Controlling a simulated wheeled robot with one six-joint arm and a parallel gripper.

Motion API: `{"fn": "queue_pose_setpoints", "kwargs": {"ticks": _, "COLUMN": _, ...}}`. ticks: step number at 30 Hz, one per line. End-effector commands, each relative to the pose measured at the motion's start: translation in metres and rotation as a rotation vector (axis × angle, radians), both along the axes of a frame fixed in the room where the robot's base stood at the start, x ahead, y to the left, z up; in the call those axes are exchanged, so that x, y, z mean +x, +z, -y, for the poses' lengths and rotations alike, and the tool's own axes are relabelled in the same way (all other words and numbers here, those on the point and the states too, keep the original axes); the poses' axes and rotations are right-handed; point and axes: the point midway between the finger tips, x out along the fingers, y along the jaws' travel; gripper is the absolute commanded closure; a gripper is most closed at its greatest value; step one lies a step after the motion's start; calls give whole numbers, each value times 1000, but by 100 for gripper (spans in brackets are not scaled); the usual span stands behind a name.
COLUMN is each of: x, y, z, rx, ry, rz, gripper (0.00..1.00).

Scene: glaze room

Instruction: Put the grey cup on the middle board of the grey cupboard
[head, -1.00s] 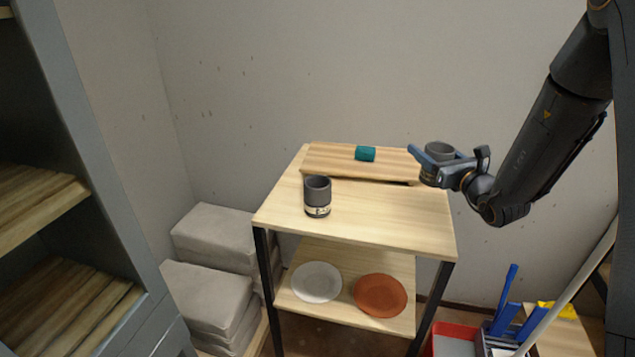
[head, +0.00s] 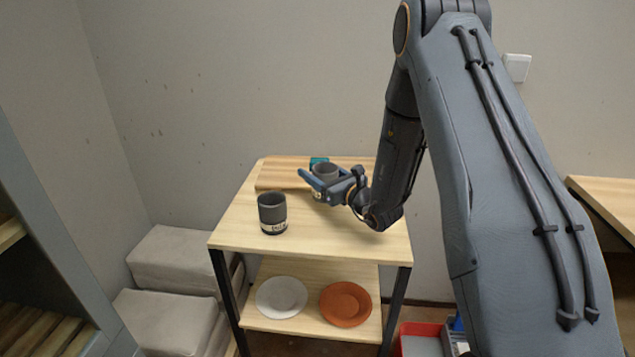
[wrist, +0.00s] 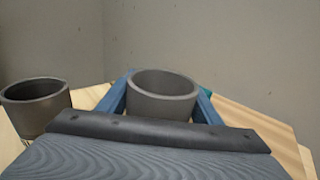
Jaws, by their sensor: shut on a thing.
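My gripper (head: 327,180) is shut on a grey cup (head: 326,171) above the back part of the small wooden table. In the wrist view the held cup (wrist: 163,93) is upright between the blue fingers. A second, darker grey cup (head: 272,214) with a pale label band stands on the table, left of my gripper and apart from it; it also shows in the wrist view (wrist: 36,100). The grey cupboard (head: 62,250) is at the left edge, with only parts of its wooden boards (head: 12,233) in view. Which board is the middle one I cannot tell.
The table (head: 232,233) carries a raised wooden board (head: 275,176) and a teal object (head: 319,161) behind the held cup. A white plate (head: 281,297) and an orange plate (head: 346,304) lie on its lower shelf. Grey wrapped blocks (head: 180,268) are stacked between table and cupboard.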

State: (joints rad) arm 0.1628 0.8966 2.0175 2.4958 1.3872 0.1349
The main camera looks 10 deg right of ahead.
Motion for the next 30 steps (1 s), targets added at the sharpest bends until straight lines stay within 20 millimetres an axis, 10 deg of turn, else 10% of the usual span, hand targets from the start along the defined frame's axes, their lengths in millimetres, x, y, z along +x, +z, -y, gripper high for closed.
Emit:
{"fn": "queue_pose_setpoints", "kwargs": {"ticks": 24, "x": 0, "y": -44, "z": 0, "rx": 0, "ry": 0, "rz": 0, "gripper": 75}}
{"fn": "queue_pose_setpoints", "kwargs": {"ticks": 25, "x": 0, "y": -44, "z": 0, "rx": 0, "ry": 0, "rz": -1, "gripper": 36}}
{"fn": "queue_pose_setpoints", "kwargs": {"ticks": 30, "x": 0, "y": -43, "z": 0, "rx": 0, "ry": 0, "rz": -1, "gripper": 23}}
